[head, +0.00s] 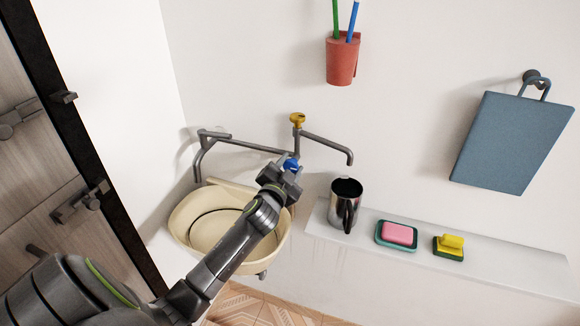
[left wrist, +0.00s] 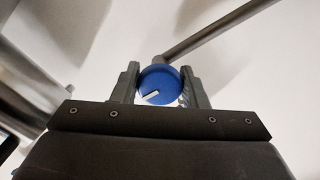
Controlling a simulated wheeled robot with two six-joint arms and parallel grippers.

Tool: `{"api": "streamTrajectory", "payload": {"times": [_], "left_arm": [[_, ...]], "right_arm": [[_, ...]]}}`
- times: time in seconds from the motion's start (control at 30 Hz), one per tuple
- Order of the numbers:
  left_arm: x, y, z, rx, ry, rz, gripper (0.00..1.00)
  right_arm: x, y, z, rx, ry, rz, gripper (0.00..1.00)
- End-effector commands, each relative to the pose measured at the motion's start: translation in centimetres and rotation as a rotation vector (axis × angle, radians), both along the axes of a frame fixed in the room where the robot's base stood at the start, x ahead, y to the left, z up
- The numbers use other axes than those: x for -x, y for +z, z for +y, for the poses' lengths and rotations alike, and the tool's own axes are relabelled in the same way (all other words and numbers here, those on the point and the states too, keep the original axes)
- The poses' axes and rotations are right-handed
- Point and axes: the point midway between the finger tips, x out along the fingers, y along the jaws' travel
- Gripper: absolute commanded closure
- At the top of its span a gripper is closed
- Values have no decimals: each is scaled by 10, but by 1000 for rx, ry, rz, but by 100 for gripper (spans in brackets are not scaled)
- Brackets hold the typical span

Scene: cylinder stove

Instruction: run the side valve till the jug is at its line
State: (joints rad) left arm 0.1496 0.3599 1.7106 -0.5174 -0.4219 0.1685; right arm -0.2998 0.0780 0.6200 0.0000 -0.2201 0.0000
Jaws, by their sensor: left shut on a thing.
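The steel jug (head: 345,204) stands upright on the white shelf, its handle facing me. Its inside looks dark, and I cannot make out a line or a water level. A grey side spout (head: 330,144) with a yellow knob (head: 297,119) ends above the jug. No stream is clear below it. A blue valve knob (head: 291,163) sits on the pipe above the basin. My left gripper (head: 282,176) is shut on this blue knob. In the left wrist view the blue knob (left wrist: 160,84) lies between both fingers (left wrist: 161,88), its white mark pointing to the lower left.
A cream basin (head: 185,221) is below my left arm. On the shelf (head: 490,268) are a pink soap in a teal dish (head: 397,235) and a yellow-green sponge (head: 449,246). A red cup (head: 341,62) and a blue board (head: 512,140) hang on the wall.

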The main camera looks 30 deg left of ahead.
Motion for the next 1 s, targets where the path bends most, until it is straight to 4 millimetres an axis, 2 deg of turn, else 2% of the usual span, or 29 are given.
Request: {"api": "streamTrajectory", "payload": {"times": [0.17,0.2,0.3,0.67,0.87,1.0], "left_arm": [[0,-1,0,-2,1,2,83],[0,-1,0,-2,1,2,56],[0,-1,0,-1,1,2,43],[3,-1,-1,0,0,0,43],[26,-2,-6,0,1,1,43],[51,-3,-12,0,0,1,43]], "right_arm": [[0,0,0,0,0,0,100],[0,0,0,0,0,0,100],[0,0,0,0,0,0,100],[0,-1,-2,2,1,0,100],[0,-6,-2,3,1,0,100],[0,-11,-2,3,1,0,100]]}}
